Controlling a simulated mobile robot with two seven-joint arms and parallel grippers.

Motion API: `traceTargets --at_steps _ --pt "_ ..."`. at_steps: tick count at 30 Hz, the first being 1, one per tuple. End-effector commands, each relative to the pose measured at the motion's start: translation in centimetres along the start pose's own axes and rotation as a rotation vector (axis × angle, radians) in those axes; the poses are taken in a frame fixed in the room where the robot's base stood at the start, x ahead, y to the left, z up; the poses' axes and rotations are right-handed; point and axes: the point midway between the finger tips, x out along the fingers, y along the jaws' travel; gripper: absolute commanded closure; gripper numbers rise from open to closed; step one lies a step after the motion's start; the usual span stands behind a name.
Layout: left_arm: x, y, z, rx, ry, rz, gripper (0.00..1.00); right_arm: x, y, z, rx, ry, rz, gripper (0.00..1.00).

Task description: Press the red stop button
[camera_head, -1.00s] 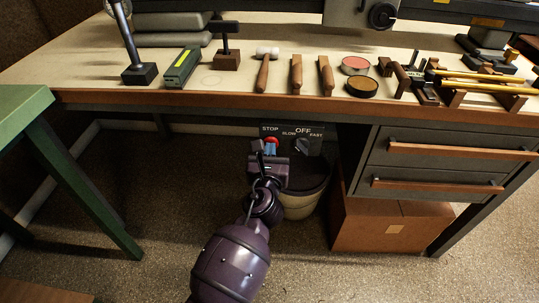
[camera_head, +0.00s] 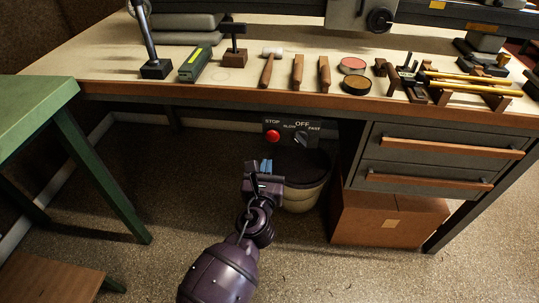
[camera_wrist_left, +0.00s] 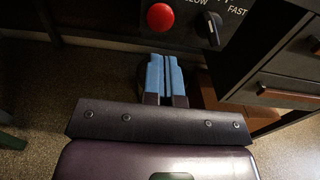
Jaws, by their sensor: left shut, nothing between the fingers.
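The red stop button (camera_head: 272,136) sits on a dark control panel under the bench's front edge, below the word STOP. It also shows in the left wrist view (camera_wrist_left: 160,16), near the top. My left gripper (camera_head: 265,166) is below and a little left of the button in the head view, apart from it. Its blue fingertips (camera_wrist_left: 164,75) are shut together with nothing between them. The button is fully uncovered in the head view. My right gripper is not in view.
A dark speed knob (camera_head: 302,138) is right of the button. A bin (camera_head: 303,197) stands below the panel. Drawers (camera_head: 440,150) and a cardboard box (camera_head: 385,220) are to the right. A green table (camera_head: 40,105) is at the left. Tools lie on the bench top (camera_head: 120,65).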

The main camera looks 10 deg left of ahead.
Motion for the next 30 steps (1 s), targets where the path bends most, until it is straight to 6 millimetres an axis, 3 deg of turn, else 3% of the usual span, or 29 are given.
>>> traceTargets --at_steps 6,12,30 --pt "-3.1 0.0 0.2 -0.001 -0.002 -0.001 1.0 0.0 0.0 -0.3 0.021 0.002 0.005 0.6" --pt "-4.5 -0.1 0.0 -0.001 0.0 -0.001 1.0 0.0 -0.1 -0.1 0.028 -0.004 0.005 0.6" --pt "-4.7 -0.1 0.0 -0.001 0.0 -0.001 1.0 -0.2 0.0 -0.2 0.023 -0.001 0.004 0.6"
